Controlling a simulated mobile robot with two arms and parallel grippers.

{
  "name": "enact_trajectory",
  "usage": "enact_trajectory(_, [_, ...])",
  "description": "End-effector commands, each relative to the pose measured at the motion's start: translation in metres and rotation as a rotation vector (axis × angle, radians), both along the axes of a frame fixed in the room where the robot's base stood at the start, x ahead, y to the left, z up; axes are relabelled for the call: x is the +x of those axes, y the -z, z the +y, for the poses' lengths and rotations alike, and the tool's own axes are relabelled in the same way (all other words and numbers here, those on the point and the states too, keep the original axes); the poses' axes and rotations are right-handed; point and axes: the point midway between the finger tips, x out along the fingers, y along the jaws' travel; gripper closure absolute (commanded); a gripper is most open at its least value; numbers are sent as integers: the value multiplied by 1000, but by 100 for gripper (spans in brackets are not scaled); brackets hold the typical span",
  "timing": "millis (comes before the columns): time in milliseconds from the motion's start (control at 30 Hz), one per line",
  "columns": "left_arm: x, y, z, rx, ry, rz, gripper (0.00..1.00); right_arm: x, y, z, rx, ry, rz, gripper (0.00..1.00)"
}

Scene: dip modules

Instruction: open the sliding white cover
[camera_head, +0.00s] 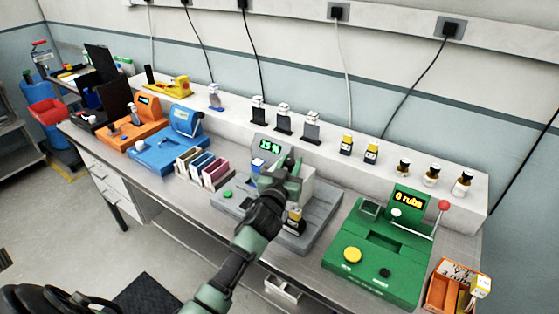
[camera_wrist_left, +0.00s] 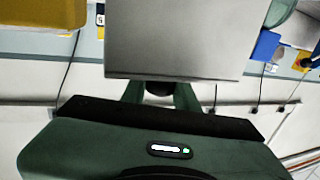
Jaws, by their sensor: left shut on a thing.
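The grey machine (camera_head: 325,222) stands in the middle of the bench, with a lit green display. Its whitish box-like cover (camera_head: 303,192) shows beside and behind my left gripper (camera_head: 287,176). The gripper is at the cover, shut on it, and hides part of it. In the left wrist view a flat pale grey panel, which looks like the cover (camera_wrist_left: 172,40), fills the upper middle, right in front of the fingers. How far the cover has slid cannot be told. My right gripper is not in view.
A yellow-topped module (camera_head: 295,217) stands on the machine's front. A green machine (camera_head: 375,250) with a red-knobbed lever is to the right. A blue machine (camera_head: 165,150) and a rack of coloured modules (camera_head: 203,168) are to the left. Several bottles and modules line the back ledge.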

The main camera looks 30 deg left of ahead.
Motion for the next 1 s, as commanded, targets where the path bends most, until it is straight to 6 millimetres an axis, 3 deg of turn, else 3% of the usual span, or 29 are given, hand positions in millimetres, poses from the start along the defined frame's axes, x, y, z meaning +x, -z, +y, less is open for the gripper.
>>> enact_trajectory(233, [0,0,1,1,-1,1,100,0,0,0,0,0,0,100])
enact_trajectory(267, [0,0,1,1,-1,1,65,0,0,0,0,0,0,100])
enact_trajectory(333, [0,0,1,1,-1,1,48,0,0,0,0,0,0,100])
enact_trajectory(700, [-4,0,0,1,-1,0,48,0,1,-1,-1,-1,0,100])
enact_trajectory(1000, [-47,3,-8,1,0,1,48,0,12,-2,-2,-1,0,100])
